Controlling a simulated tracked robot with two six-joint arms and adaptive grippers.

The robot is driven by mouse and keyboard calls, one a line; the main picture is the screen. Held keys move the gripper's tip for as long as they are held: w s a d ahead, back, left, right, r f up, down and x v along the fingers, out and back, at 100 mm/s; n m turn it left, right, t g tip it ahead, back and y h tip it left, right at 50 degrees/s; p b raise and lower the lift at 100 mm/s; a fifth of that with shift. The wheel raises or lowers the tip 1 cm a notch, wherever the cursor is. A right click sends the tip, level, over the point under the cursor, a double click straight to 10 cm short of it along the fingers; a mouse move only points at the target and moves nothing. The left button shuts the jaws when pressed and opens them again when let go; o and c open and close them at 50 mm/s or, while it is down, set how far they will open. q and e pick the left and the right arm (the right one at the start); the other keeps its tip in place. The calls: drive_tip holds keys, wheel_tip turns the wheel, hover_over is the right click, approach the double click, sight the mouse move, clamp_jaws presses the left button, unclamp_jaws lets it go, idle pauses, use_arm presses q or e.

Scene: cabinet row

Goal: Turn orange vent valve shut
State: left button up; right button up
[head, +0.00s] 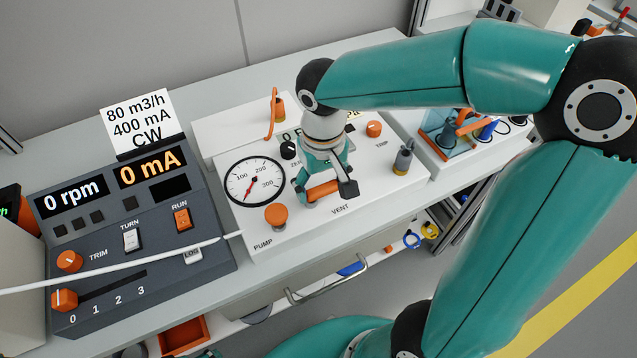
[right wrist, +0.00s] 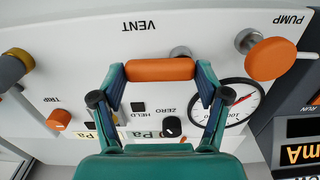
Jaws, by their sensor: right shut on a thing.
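The orange vent valve handle (head: 322,190) sits on the white panel above the VENT label. It lies about parallel to the label's line of text. My right gripper (head: 326,187) comes down from above with its fingers at the handle's two ends. In the right wrist view the orange bar of the handle (right wrist: 160,70) spans between the two fingers, and the gripper (right wrist: 160,74) is shut on it. The valve's stem is mostly hidden. My left gripper is not in view.
A round gauge (head: 255,181) and the orange PUMP knob (head: 276,215) are left of the valve. A grey toggle (head: 403,158) and the orange TRIP knob (head: 374,129) are right. A dark control console (head: 110,250) stands left, with a pale cable (head: 120,270) across it.

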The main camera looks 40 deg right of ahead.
sight(322, 187)
drive_tip(key=shift+w+r, duration=0.1)
drive_tip(key=shift+w, duration=0.05)
drive_tip(key=o, duration=1.2)
drive_tip(key=shift+c, duration=0.2)
drive_tip(key=shift+r, duration=0.45)
wheel_tip(322, 187, up, 11)
drive_tip(key=shift+f, duration=0.1)
